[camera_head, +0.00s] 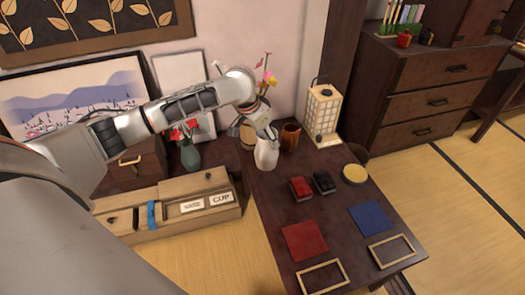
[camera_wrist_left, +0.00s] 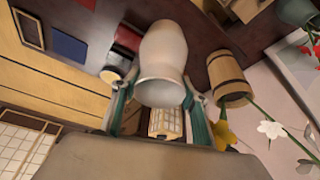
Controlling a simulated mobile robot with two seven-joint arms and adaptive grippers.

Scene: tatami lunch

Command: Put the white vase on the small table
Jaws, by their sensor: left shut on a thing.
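The white vase (camera_head: 266,153) is at the back left of the small dark table (camera_head: 262,200) in the head view. My left gripper (camera_head: 264,132) reaches down to the vase's top and is shut on it. In the left wrist view the vase (camera_wrist_left: 162,65) sits between the fingers of my left gripper (camera_wrist_left: 160,98), its rim nearest the camera. The vase looks about upright. I cannot tell whether its base touches the tabletop. My right gripper is in neither view.
A brown cup (camera_head: 290,137) and a wooden vessel with flowers (camera_head: 248,136) stand close to the vase. A lantern (camera_head: 323,112) is at the back. Red (camera_head: 301,188) and black (camera_head: 323,182) boxes lie in front. A wooden organizer (camera_head: 170,209) is at the left.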

